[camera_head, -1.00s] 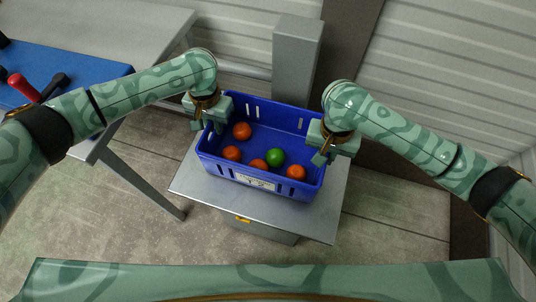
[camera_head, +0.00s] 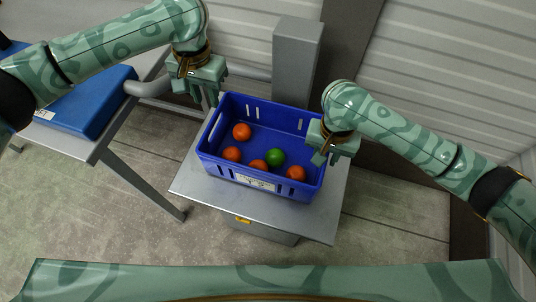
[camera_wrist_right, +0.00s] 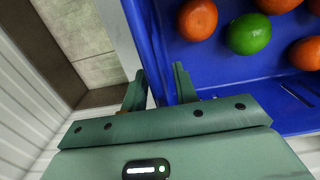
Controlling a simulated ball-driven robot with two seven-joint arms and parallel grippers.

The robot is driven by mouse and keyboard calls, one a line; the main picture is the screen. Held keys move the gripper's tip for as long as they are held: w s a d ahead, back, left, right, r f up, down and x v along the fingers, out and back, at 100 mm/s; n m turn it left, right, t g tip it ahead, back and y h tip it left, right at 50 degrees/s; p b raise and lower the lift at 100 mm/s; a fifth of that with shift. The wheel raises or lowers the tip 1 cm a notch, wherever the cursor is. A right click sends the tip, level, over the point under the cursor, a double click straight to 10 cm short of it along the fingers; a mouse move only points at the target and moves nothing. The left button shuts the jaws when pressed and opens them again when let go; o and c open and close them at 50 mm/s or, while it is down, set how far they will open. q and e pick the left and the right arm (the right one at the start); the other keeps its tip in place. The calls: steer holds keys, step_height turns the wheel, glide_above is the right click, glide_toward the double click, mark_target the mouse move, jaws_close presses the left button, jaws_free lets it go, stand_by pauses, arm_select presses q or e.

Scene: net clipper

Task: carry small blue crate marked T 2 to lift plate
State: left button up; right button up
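The small blue crate (camera_head: 222,170) holds several orange balls and one green ball (camera_head: 275,157). It stands level on a grey metal plate (camera_head: 310,222), probably the lift plate. A white label (camera_head: 254,182) is on its near side; its marking is too small to read surely. My left gripper (camera_head: 205,97) is open and empty, above and beyond the crate's left end, apart from it. My right gripper (camera_head: 325,158) is at the crate's right end. In the right wrist view its fingers (camera_wrist_right: 158,85) stand on either side of the blue wall; whether they press on it is unclear.
A grey table (camera_head: 92,150) with a blue board (camera_head: 85,105) stands at the left. A grey post (camera_head: 296,65) rises behind the plate, and a corrugated wall (camera_head: 450,60) is at the right. Bare floor (camera_head: 120,215) lies in front at the left.

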steer(key=r, duration=1.1)
steer(key=shift+w+r, duration=0.2)
steer(key=shift+w, duration=0.1)
steer(key=shift+r, duration=0.3)
steer(key=shift+s, duration=0.1)
